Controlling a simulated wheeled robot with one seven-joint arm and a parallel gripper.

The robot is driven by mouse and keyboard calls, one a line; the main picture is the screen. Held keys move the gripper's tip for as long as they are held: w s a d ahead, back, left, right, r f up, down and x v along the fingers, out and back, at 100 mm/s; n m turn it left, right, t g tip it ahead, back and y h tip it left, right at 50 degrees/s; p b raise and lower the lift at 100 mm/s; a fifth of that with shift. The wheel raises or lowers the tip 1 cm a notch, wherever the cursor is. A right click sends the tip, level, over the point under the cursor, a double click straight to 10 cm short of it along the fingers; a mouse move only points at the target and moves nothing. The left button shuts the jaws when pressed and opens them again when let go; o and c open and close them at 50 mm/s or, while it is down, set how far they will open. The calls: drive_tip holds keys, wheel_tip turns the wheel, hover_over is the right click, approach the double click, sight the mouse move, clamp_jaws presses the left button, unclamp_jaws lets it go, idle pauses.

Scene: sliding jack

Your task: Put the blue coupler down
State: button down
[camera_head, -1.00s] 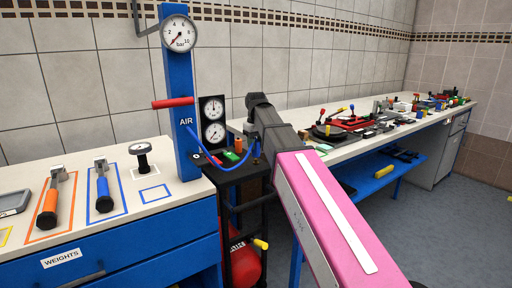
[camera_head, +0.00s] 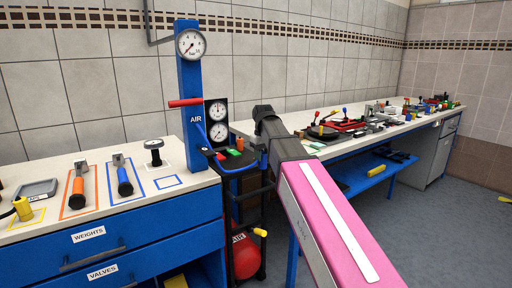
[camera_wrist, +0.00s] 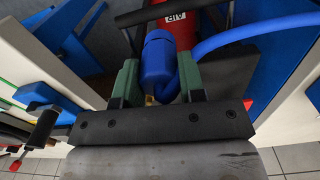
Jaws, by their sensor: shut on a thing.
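The blue coupler (camera_wrist: 158,62) is between the green fingers of my gripper (camera_wrist: 157,80) in the wrist view. My gripper is shut on it. A blue hose (camera_wrist: 235,42) curves away from beside the coupler to the right. In the head view the hose (camera_head: 203,140) runs along the blue AIR post and bends down behind the cart top toward my arm. The coupler and my fingertips are hidden there behind my dark wrist.
A black cart with a red tank (camera_head: 246,258) stands between the left bench (camera_head: 100,219) and the long right bench (camera_head: 330,153). The left bench holds valves in coloured outlines and an empty blue square (camera_head: 167,181). A red lever (camera_head: 186,103) sticks out from the post.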

drive_tip(key=s+d+f+m, duration=0.3)
drive_tip(key=d+f, duration=0.2)
drive_tip(key=d, duration=0.3)
drive_tip(key=s+d+f+m, duration=0.2)
drive_tip(key=s+d+f, duration=0.2)
drive_tip(key=d, duration=0.4)
drive_tip(key=shift+s+f+m, duration=0.3)
drive_tip(key=shift+f+m, duration=0.1)
drive_tip(key=shift+s, duration=0.1)
